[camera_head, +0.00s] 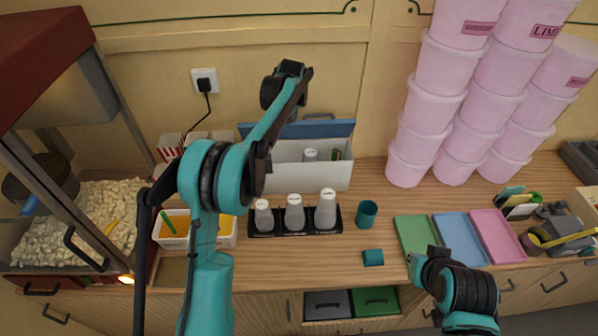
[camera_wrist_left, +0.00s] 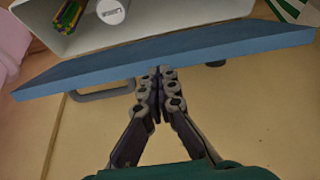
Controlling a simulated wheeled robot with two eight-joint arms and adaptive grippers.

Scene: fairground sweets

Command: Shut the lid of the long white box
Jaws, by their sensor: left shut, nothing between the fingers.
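The long white box (camera_head: 328,176) stands against the back wall, with a white-capped bottle (camera_head: 310,155) and a green item inside. Its blue lid (camera_head: 322,130) stands raised along the back side, so the box is open. In the left wrist view the lid (camera_wrist_left: 215,57) crosses the picture, with a grey handle (camera_wrist_left: 102,94) and the open box beyond it. My left gripper (camera_wrist_left: 160,72) is shut and empty, its tips at the lid's edge on the handle side; contact is unclear. In the head view my left arm partly covers the box and lid. My right gripper is not visible.
A black rack (camera_head: 290,231) with three white bottles stands in front of the box. A white tray (camera_head: 172,242) is to its left, a teal cup (camera_head: 367,213) to its right. Pink tubs (camera_head: 416,140) are stacked further right. A socket with a plug (camera_head: 205,82) is on the wall.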

